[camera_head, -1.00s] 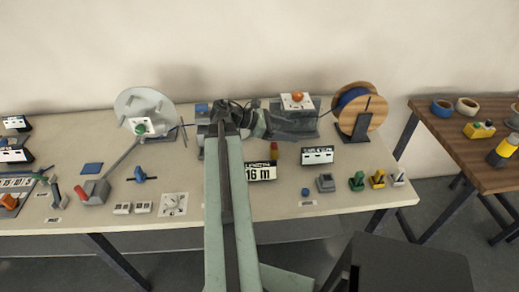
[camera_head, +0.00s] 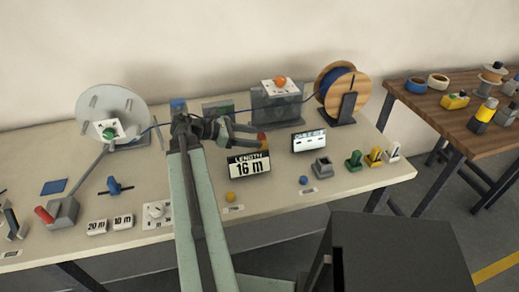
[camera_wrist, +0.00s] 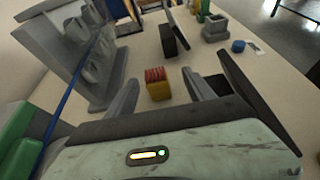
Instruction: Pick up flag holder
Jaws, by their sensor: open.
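A small yellow block with a ribbed red top (camera_wrist: 158,86), which looks like the flag holder, stands upright on the table in the wrist view. In the head view it (camera_head: 263,141) shows just behind the length display, partly hidden. My gripper (camera_wrist: 164,86) is open, with one finger on each side of the block in the wrist picture. In the head view my gripper (camera_head: 250,134) points right toward the block. I see no clear contact.
The "16 m" length display (camera_head: 248,164) stands in front of the block. A grey machine (camera_head: 278,105) with a blue cable stands behind it. A second display (camera_head: 308,141) and a grey square holder (camera_head: 322,168) are to the right. A wooden spool (camera_head: 362,92) stands at the back right.

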